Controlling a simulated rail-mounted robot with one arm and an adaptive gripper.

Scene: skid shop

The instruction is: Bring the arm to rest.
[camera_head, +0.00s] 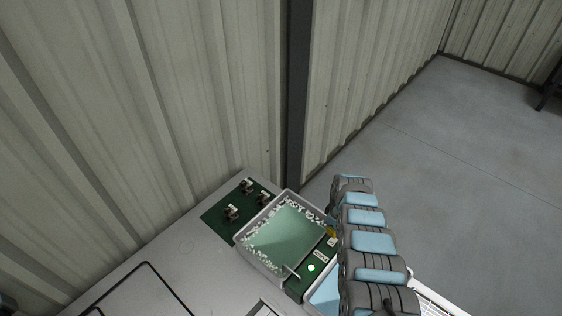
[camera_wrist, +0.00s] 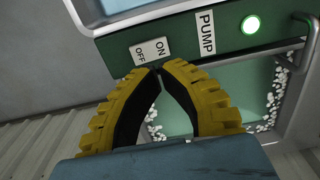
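My gripper (camera_wrist: 158,68) has yellow ridged fingers with black inner pads. Its fingertips come together at the top and hold nothing that I can see. They are just in front of the white ON/OFF label (camera_wrist: 150,51) on a green panel (camera_wrist: 119,46); I cannot tell whether they touch it. In the head view only a small yellow part of the gripper (camera_head: 331,231) shows beside my arm, at the panel's edge. A PUMP label (camera_wrist: 206,33) and a lit green lamp (camera_wrist: 251,25) are on the same panel.
A grey-rimmed tank (camera_head: 240,249) with greenish contents and white pebbles along its edges adjoins the panel. A green board with small fittings (camera_head: 215,217) lies behind it on the grey bench (camera_head: 190,262). Corrugated walls (camera_head: 200,90) stand close behind; open floor (camera_head: 450,170) is at right.

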